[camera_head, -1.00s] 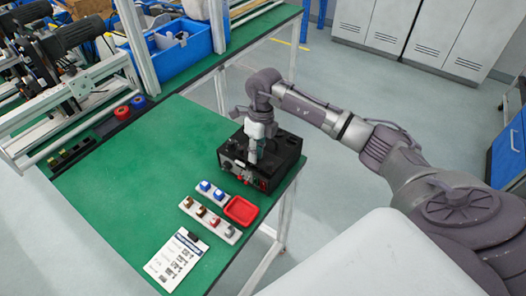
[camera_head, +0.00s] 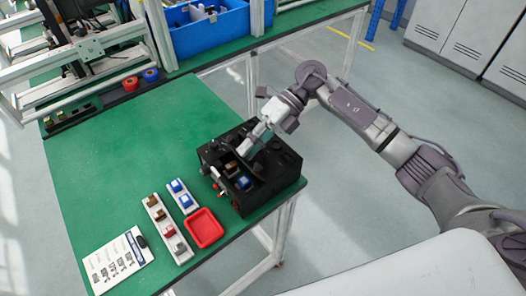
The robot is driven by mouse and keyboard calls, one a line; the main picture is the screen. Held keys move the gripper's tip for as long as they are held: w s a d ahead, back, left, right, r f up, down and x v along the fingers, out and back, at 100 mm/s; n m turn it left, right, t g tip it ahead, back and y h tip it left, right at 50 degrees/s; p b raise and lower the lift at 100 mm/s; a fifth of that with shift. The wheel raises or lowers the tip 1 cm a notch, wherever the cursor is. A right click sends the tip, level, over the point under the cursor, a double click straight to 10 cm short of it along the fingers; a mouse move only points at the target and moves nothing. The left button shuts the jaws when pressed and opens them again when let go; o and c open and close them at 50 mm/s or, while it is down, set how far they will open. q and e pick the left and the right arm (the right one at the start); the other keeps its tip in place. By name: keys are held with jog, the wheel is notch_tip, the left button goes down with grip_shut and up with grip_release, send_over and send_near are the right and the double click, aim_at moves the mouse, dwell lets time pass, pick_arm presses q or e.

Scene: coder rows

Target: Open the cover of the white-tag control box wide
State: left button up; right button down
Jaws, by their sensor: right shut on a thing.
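The black control box (camera_head: 238,204) stands at the right front corner of the green table. Its top shows an opening, with a blue piece (camera_head: 243,183) and a brown piece (camera_head: 231,167) inside. Its dark cover is raised at least partly; its exact angle is hard to tell against the black box. My right gripper (camera_head: 248,148) reaches down from the upper right and is shut on the cover. The fingertips and the held edge are small and partly hidden. No white tag is clear on the box. My left gripper is not in view.
Left of the box are a strip with a blue-capped pair (camera_head: 187,204), a longer strip with several coloured pieces (camera_head: 170,243), a red tray (camera_head: 206,238) and a white sheet (camera_head: 118,262). A blue bin (camera_head: 205,37) stands behind. The green table's (camera_head: 110,165) middle is clear.

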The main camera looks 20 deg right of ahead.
jog(key=shift+w+d+f+y+b, duration=0.1)
jog(key=shift+f+y+b, duration=0.1)
jog(key=shift+y+b, duration=0.15)
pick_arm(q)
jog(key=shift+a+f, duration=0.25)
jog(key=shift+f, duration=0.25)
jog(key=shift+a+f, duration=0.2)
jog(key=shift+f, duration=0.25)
pick_arm(e)
jog(key=shift+d+r, duration=0.1)
pick_arm(q)
jog(key=shift+b, duration=0.3)
pick_arm(e)
jog(key=shift+g, duration=0.3)
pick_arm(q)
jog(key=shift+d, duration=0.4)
pick_arm(e)
jog(key=shift+r, duration=0.1)
jog(key=c, duration=1.1)
grip_release()
jog(key=shift+w, duration=0.1)
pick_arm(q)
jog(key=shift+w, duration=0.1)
pick_arm(e)
jog(key=shift+f, duration=0.2)
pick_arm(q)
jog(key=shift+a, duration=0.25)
